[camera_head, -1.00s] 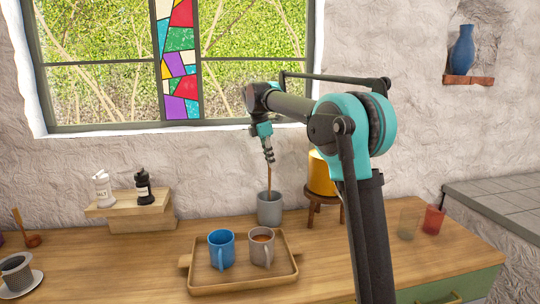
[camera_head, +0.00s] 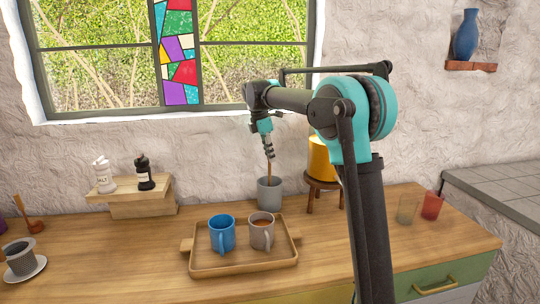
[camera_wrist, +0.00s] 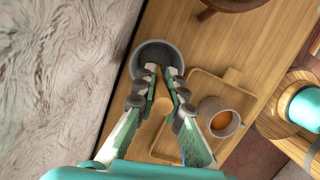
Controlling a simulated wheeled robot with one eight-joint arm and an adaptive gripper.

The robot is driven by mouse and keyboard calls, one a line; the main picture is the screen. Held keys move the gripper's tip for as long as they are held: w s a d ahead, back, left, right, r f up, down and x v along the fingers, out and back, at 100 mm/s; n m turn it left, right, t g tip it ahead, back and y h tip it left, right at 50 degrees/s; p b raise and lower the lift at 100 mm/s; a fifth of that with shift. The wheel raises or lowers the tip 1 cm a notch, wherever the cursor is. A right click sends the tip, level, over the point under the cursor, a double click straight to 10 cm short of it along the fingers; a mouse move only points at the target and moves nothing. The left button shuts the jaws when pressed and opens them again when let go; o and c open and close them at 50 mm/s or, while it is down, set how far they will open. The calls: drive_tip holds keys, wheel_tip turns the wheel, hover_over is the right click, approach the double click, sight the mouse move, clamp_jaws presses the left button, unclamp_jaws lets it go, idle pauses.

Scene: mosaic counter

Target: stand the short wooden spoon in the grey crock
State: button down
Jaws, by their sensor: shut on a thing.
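The grey crock (camera_head: 270,194) stands upright on the counter at the wall, behind the tray. My gripper (camera_head: 268,154) is right above it, pointing down, shut on the short wooden spoon (camera_head: 269,170). The spoon hangs nearly upright, and its lower end passes out of sight at the crock's mouth. In the wrist view my fingertips (camera_wrist: 165,79) lie over the near part of the crock (camera_wrist: 141,56), with pale wood showing between and beside them. How deep the spoon reaches is hidden.
A wooden tray (camera_head: 243,270) with a blue mug (camera_head: 222,235) and a mug of brown drink (camera_head: 262,233) lies in front of the crock. A yellow container (camera_head: 321,160) on a small stool (camera_head: 322,187) is close on the right. Salt and pepper (camera_head: 144,172) stand on a block at left.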

drive_tip(key=c, duration=1.5)
unclamp_jaws()
drive_tip(key=shift+c, duration=0.2)
drive_tip(key=v, duration=1.2)
